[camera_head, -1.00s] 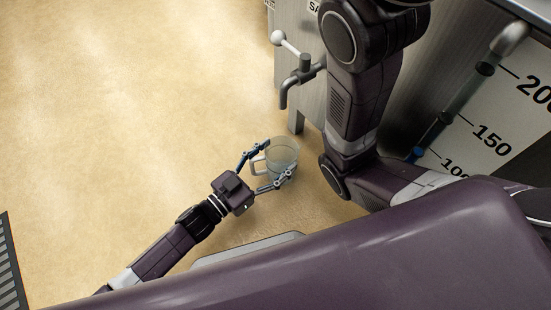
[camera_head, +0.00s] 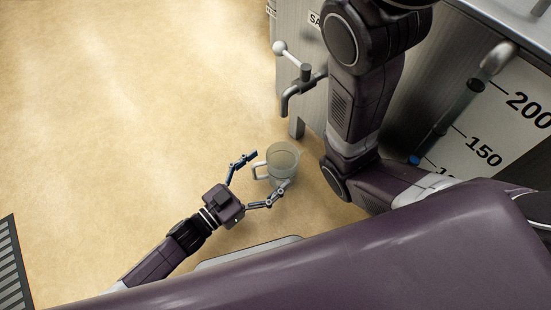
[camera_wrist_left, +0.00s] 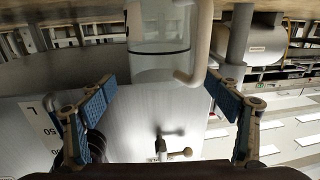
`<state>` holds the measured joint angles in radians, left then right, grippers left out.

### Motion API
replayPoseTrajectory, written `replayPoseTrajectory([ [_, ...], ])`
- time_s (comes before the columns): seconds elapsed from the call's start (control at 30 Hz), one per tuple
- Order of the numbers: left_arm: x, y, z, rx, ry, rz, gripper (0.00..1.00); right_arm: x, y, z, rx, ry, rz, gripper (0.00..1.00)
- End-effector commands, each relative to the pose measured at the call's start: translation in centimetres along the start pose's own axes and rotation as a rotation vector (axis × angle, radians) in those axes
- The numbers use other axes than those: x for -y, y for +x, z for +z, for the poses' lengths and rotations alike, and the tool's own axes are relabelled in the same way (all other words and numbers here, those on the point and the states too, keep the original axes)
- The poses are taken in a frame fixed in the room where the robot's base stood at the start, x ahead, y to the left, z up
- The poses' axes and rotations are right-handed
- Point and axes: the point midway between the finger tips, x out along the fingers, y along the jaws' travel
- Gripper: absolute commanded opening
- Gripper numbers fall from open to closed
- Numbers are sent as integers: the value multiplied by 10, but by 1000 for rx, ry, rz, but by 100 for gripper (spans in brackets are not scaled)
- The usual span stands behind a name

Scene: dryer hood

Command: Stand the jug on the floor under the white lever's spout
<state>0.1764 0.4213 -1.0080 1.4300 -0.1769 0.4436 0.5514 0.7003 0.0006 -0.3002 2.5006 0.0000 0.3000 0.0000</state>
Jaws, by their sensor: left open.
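The clear jug (camera_head: 283,168) stands upright on the floor, its pale handle toward my left gripper. The white-knobbed lever (camera_head: 279,47) sits on the grey tap, whose spout (camera_head: 285,104) points down. The jug lies below the spout in the head view; I cannot tell if it is directly beneath. My left gripper (camera_head: 268,170) is open, its fingers spread around the handle side. The left wrist view, upside down, shows the jug (camera_wrist_left: 160,62) beyond the open fingers (camera_wrist_left: 160,86), with the lever (camera_wrist_left: 180,154) lower down. My right gripper is out of view.
The steel tank (camera_head: 430,70) with a level gauge (camera_head: 445,120) stands at the right. My dark arm links cover part of the tank. The floor (camera_head: 130,120) to the left is clear, with a grate (camera_head: 14,270) at the far left.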

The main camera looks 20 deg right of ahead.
Motion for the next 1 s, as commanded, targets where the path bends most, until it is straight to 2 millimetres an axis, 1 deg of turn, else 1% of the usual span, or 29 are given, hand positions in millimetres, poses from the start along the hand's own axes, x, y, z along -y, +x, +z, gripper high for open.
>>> replayPoseTrajectory([
  [0.03, 0, -13, -4, 6, -3, -2, 82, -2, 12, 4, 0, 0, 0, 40],
  [0.2, 0, -50, -4, 4, -2, -1, 82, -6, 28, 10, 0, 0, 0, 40],
  [0.3, 0, -66, -2, 5, -1, -1, 82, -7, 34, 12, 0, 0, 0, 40],
  [0.4, 0, -78, -2, 2, 0, -1, 82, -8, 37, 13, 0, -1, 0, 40],
  [0.5, 0, -84, -1, 0, 0, 0, 82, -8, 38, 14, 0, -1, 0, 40],
  [0.77, 0, -86, -1, -1, 0, 0, 82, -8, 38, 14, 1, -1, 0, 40],
  [0.83, 2, -82, -7, -12, 7, -2, 82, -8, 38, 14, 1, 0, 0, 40],
  [0.87, 5, -79, -12, -23, 13, -4, 82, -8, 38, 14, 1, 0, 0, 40],
  [0.93, 12, -65, -36, -66, 37, -11, 82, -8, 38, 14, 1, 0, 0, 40],
  [0.97, 16, -58, -50, -91, 53, -15, 82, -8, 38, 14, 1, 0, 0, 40],
  [1.0, 24, -47, -72, -131, 78, -24, 82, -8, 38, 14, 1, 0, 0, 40],
])
